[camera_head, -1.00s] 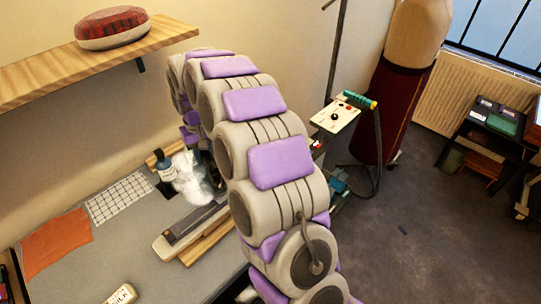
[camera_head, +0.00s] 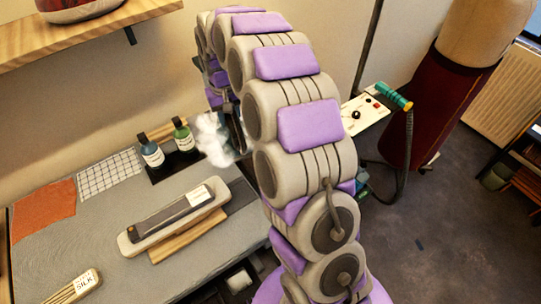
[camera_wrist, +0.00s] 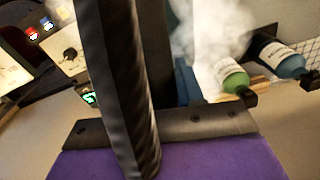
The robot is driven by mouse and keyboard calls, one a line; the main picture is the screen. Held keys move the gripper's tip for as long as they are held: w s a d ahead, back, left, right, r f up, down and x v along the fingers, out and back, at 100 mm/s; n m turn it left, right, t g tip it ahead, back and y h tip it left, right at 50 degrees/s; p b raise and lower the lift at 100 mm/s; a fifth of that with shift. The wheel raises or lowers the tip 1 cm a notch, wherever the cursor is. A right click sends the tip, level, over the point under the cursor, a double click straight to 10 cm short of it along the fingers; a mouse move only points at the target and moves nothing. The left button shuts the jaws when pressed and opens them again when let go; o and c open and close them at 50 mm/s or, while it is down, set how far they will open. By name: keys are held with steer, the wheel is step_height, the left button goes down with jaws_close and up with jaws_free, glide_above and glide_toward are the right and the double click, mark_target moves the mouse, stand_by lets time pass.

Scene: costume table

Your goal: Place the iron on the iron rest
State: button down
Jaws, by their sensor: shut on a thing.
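My gripper (camera_head: 232,128) is at the back right of the table, partly hidden behind my arm. In the wrist view its dark fingers (camera_wrist: 130,60) fill the middle, shut. White steam billows beside it. The iron is mostly hidden by the fingers, arm and steam, and its outline is not clear. A long pale board with a dark grey strip and a label (camera_head: 175,217) lies on a wooden base at the table's middle, apart from my gripper. I cannot tell whether this is the iron rest.
A blue bottle (camera_head: 151,152) and a green bottle (camera_head: 183,135) stand left of the steam. A control box (camera_head: 365,112) with a teal-handled hose stands right of my arm. A wooden shelf (camera_head: 110,20) overhangs the back left. The grey tabletop (camera_head: 95,225) is clear at left centre.

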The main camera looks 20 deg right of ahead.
mark_target(231, 142)
steer(key=shift+n, duration=0.5)
steer(key=s+f, duration=0.1)
steer(key=s+a+f+p, duration=0.1)
steer(key=s, duration=0.1)
steer(key=s+f, duration=0.1)
steer(key=f, duration=0.1)
steer(key=shift+s+a, duration=0.3)
steer(key=s+d+f+n+p, duration=0.1)
steer(key=s+d+f+p, duration=0.1)
steer(key=s+f, duration=0.7)
steer(key=w+d+f+b, duration=0.1)
steer(key=w+d+f, duration=0.1)
steer(key=w+d, duration=0.8)
steer(key=shift+w+d+f+b, duration=0.2)
steer(key=shift+w+f+b, duration=0.1)
steer(key=shift+w+f, duration=0.1)
steer(key=c, duration=0.7)
jaws_free()
